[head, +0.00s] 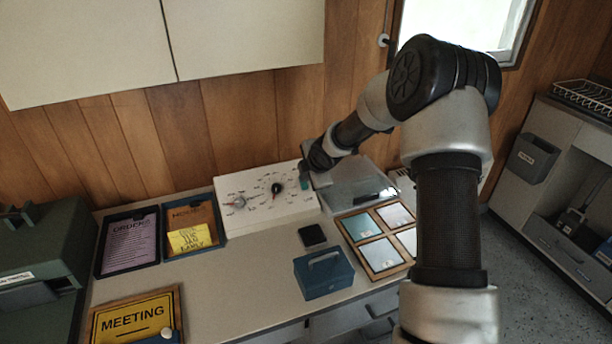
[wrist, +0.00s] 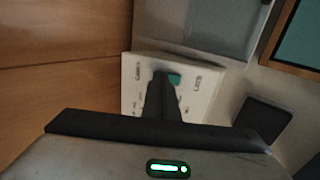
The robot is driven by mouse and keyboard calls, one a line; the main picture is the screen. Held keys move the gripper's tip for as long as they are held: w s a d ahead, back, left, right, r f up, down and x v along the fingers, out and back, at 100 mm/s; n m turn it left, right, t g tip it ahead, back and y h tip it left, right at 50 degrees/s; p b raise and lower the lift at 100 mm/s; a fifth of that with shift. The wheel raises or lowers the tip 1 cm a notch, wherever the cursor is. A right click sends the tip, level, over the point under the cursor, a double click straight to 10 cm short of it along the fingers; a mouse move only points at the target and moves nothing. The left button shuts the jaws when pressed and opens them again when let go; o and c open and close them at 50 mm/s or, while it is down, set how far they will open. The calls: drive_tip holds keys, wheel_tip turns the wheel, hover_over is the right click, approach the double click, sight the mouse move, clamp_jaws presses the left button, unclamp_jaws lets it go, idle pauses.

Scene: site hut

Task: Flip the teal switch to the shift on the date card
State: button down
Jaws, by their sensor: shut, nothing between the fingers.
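The white panel (head: 265,201) stands at the back of the counter, with dials on its face. The teal switch (head: 304,181) is at its right end, partly hidden by my gripper (head: 312,177). In the wrist view, the teal switch (wrist: 174,80) shows just right of my gripper's shut, empty fingertips (wrist: 163,77). I cannot tell whether they touch. The label right of the switch looks like LATE; the left one is hard to read. The switch's exact tilt is unclear. A yellow note (head: 192,239), probably the date card, has small handwriting whose last line looks like EARLY.
The note lies in a blue tray (head: 221,240); a dark tray (head: 101,266) is beside it. A blue box (head: 323,276), a black square (head: 312,235), a wooden frame of tiles (head: 378,272) and a clear-lidded container (head: 360,181) stand near the panel. A MEETING sign (head: 136,319) lies front left.

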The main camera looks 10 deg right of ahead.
drive_tip(key=shift+w+r+p, duration=0.1)
drive_tip(key=shift+r+p, duration=0.3)
drive_tip(key=shift+p, duration=0.35)
drive_tip(key=shift+f, duration=0.45)
drive_tip(key=shift+s+d+f+b, duration=0.15)
drive_tip(key=shift+s+f+b, duration=0.15)
drive_tip(key=shift+s+b, duration=0.45)
drive_tip(key=shift+r, duration=0.1)
